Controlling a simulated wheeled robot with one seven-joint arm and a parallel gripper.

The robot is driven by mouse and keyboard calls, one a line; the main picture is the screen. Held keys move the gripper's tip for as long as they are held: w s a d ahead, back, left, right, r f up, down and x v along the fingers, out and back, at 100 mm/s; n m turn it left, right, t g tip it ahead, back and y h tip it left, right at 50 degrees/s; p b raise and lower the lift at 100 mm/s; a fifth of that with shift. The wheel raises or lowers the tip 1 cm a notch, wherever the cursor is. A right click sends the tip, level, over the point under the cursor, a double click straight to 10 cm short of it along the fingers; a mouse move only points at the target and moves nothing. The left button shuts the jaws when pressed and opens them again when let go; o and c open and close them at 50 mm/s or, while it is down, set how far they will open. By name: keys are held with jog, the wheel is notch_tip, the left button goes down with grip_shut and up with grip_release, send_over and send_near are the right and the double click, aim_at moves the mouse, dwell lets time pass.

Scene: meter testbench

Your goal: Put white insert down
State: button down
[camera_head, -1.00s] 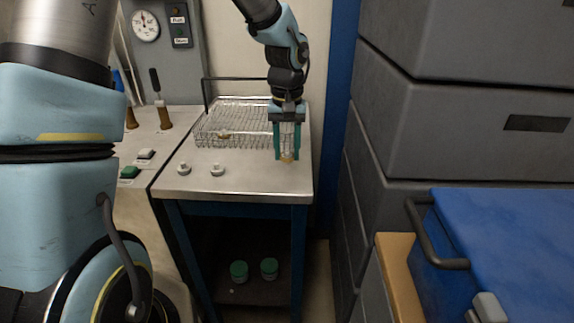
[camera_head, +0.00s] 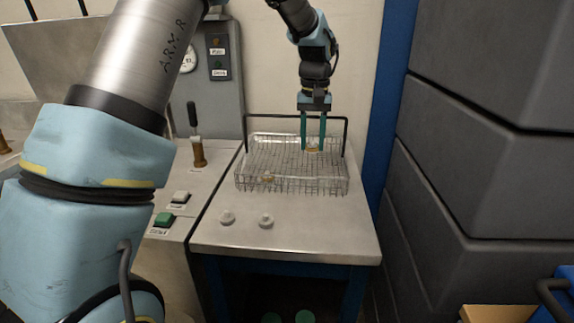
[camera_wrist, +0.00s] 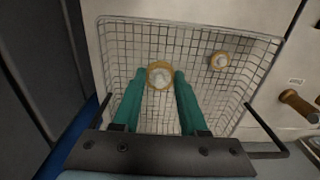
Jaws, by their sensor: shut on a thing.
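My gripper (camera_head: 313,147) is at the back right part of the wire basket (camera_head: 243,188). Its teal fingers are shut on a small round piece, the white insert (camera_wrist: 161,76), which has a white centre and a brass-coloured rim. In the head view the piece (camera_head: 313,149) shows only as a small tan spot between the fingertips. In the wrist view the basket mesh (camera_wrist: 200,100) lies behind it. I cannot tell whether the piece touches the mesh.
A similar brass-rimmed piece (camera_head: 267,180) lies in the basket's front left part. The basket's dark handle (camera_head: 295,118) rises at the back.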

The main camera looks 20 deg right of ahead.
notch_tip(320, 180, down, 5)
jog(key=shift+w+f+p, duration=0.1)
jog(key=shift+f+p, duration=0.1)
jog(key=shift+p, duration=0.45)
jog(key=shift+f+p, duration=0.45)
jog(key=shift+f, duration=1.65)
jog(key=shift+f, duration=0.15)
jog(key=shift+c, duration=2.2)
grip_release()
